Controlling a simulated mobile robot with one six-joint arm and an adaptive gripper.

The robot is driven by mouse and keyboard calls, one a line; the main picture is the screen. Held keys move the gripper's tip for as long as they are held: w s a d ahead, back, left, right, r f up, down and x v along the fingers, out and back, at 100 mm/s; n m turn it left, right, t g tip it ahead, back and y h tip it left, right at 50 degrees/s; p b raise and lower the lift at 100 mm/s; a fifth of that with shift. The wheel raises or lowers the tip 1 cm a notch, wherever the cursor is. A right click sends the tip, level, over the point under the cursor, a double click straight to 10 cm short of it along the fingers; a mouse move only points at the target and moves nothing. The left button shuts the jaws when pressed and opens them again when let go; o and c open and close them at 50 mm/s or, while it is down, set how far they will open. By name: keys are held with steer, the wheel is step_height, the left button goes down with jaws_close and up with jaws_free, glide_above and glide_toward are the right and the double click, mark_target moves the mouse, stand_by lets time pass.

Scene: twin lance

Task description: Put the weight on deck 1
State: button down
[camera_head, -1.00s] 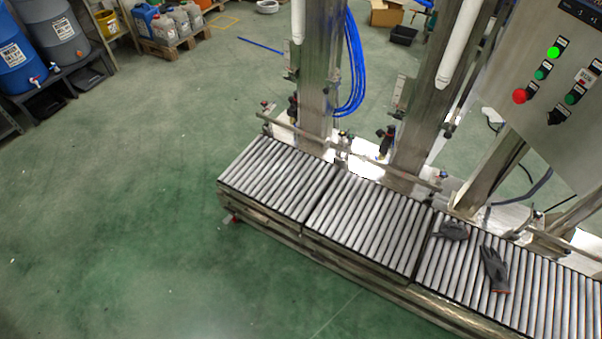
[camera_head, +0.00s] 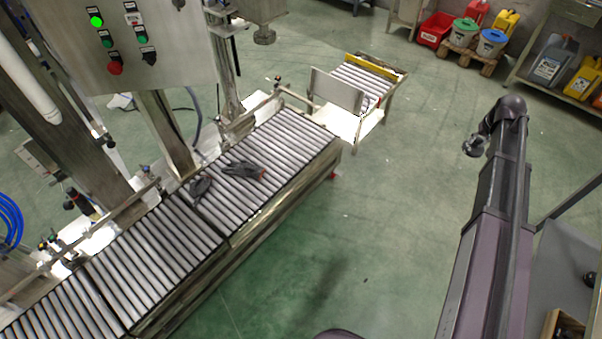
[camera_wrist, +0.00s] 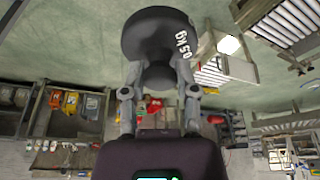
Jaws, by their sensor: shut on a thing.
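In the wrist view my gripper (camera_wrist: 159,82) is shut on the narrow neck of a dark, round weight (camera_wrist: 155,35) with white lettering on its side. The weight is held clear of any surface. The roller conveyor shows in the head view as a near-left section (camera_head: 58,312), a middle section (camera_head: 150,245) and a far section (camera_head: 285,145). No deck number is readable on them. My arm stands at the right of the head view, apart from the conveyor; the weight is not clearly seen there.
Two dark gloves (camera_head: 243,170) (camera_head: 200,188) lie on the far rollers. A control panel (camera_head: 130,40) and steel posts stand behind the conveyor. A small roller stand (camera_head: 370,80) is beyond its end. A grey table (camera_head: 565,265) is at the right. Green floor lies open between.

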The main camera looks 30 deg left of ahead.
steer(key=shift+s+d, duration=0.1)
steer(key=shift+s, duration=0.3)
steer(key=shift+a, duration=0.35)
